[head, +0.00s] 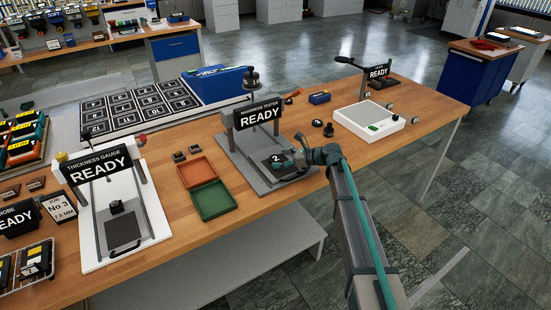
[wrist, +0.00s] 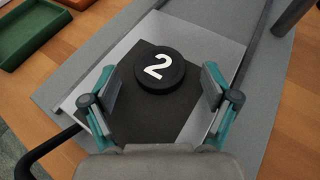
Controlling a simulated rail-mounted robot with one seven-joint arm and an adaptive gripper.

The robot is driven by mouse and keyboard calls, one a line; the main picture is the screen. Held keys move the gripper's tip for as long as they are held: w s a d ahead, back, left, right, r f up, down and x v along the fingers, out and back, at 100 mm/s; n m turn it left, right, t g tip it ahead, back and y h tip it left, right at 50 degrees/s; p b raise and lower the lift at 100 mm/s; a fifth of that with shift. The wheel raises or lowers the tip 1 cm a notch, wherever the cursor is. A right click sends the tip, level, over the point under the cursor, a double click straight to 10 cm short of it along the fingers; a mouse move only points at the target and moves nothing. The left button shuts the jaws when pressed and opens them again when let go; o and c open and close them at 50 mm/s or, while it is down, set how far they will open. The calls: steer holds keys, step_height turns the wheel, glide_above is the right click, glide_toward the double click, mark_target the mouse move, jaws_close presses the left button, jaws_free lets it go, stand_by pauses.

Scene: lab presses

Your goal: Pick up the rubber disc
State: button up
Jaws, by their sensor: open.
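The rubber disc (wrist: 160,71) is black and round with a white number 2 on top. It lies flat on a dark pad (wrist: 150,122) on the light plate of the hardness tester's base. In the head view the disc (head: 276,158) shows on the hardness tester (head: 262,181), whose sign reads READY. My gripper (wrist: 160,92) is open in the wrist view, with one finger on each side and a little in front of the disc. The fingers do not touch the disc. In the head view my gripper (head: 318,156) is at the tester's right front, its fingers too small to make out.
A red-brown tray (head: 197,168) and a green tray (head: 213,200) lie left of the tester. The thickness gauge (head: 110,205) stands further left. Tester posts rise close behind the disc.

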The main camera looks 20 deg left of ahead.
steer(key=c, duration=1.2)
steer(key=shift+c, duration=0.2)
steer(key=shift+r, duration=0.1)
